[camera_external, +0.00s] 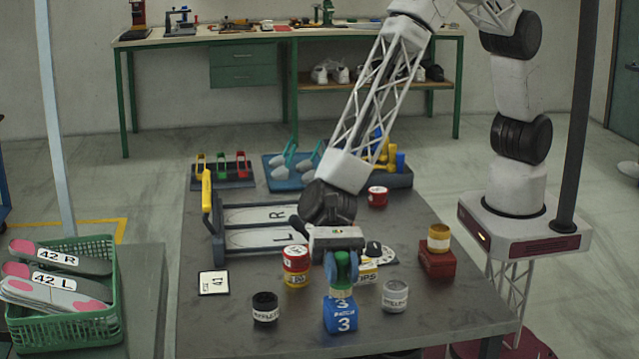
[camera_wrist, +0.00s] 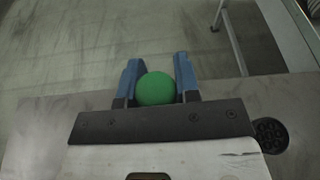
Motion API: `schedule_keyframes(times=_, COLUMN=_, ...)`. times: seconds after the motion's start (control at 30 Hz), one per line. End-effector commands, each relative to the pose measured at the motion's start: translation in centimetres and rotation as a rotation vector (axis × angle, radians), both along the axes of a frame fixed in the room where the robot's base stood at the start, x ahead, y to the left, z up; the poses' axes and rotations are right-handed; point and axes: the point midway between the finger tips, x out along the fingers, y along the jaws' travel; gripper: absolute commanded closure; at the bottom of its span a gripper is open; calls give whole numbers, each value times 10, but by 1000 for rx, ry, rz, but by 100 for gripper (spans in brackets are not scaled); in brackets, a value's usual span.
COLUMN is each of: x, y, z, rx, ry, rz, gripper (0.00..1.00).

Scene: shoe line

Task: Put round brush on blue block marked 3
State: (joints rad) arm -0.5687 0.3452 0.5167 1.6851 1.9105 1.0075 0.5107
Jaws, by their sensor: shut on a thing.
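The blue block marked 3 (camera_external: 341,316) stands near the front edge of the table in the external view. My gripper (camera_external: 342,262) is directly above it, pointing down. It is shut on the round brush, whose green knob (camera_external: 343,272) shows between the fingers. In the wrist view the green knob (camera_wrist: 156,89) sits between the two blue fingers (camera_wrist: 157,80). The brush is upright, its lower end at the top of the block; I cannot tell whether it touches. The block is not visible in the wrist view.
A black jar (camera_external: 265,308) stands left of the block and a grey jar (camera_external: 395,296) to its right. Stacked red and yellow jars (camera_external: 296,266) are behind left. A red block (camera_external: 437,262) bears a yellow jar (camera_external: 439,238). The table's front right is clear.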

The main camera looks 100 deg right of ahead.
Motion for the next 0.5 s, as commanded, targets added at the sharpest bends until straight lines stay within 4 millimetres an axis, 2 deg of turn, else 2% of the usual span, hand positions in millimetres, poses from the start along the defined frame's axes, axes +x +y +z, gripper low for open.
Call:
schedule_keyframes(times=0.17, x=0, y=0, z=-14, rx=1, ry=-1, rz=0, gripper=94)
schedule_keyframes(times=0.5, x=0, y=0, z=-16, rx=1, ry=-1, rz=0, gripper=94)
